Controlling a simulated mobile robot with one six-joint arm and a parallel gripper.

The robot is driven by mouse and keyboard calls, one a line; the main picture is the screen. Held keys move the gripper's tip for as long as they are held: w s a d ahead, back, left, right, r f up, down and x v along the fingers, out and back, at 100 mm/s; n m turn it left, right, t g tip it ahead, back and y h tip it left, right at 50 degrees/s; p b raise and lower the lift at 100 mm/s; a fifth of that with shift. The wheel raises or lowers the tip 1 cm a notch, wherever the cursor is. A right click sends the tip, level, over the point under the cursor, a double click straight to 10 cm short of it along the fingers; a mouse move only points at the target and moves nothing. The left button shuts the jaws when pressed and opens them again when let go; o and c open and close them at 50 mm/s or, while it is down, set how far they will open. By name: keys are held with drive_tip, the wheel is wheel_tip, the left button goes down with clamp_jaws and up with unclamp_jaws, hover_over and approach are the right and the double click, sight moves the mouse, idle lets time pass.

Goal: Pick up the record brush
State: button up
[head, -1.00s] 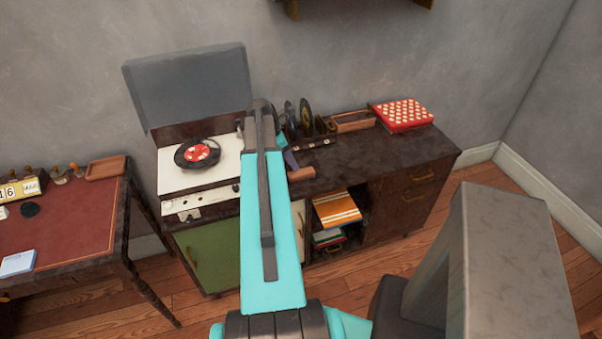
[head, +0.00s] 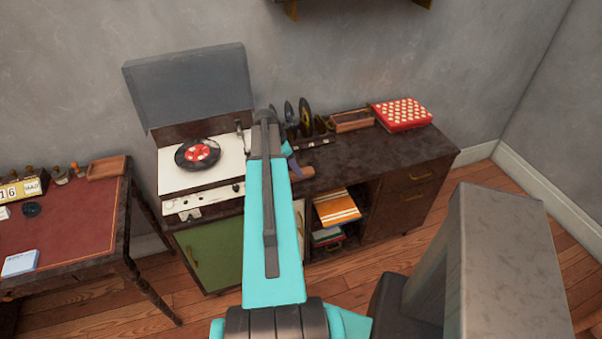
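A small brown wooden block (head: 303,173), which looks like the record brush, lies on the dark cabinet top near its front edge, just right of my arm. My arm link hides its left side. A narrow bluish-grey piece (head: 291,160) shows between my arm and the block, and it may be part of my gripper. The rest of my gripper is hidden behind my arm. I cannot tell whether the fingers are open or shut, or whether they touch the block.
A record player (head: 174,172) with a red-labelled record and raised lid stands left on the cabinet (head: 385,160). A record rack (head: 318,140), a wooden tray (head: 352,121) and a red dotted box (head: 402,113) stand behind. A red-topped desk (head: 85,218) is at left.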

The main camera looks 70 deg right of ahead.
drive_tip(key=shift+p+x, duration=0.6)
drive_tip(key=shift+x, duration=1.5)
drive_tip(key=shift+s+f, duration=0.1)
drive_tip(key=shift+f, duration=0.1)
drive_tip(key=c, duration=1.2)
drive_tip(key=shift+o, duration=0.2)
drive_tip(key=shift+r, duration=0.3)
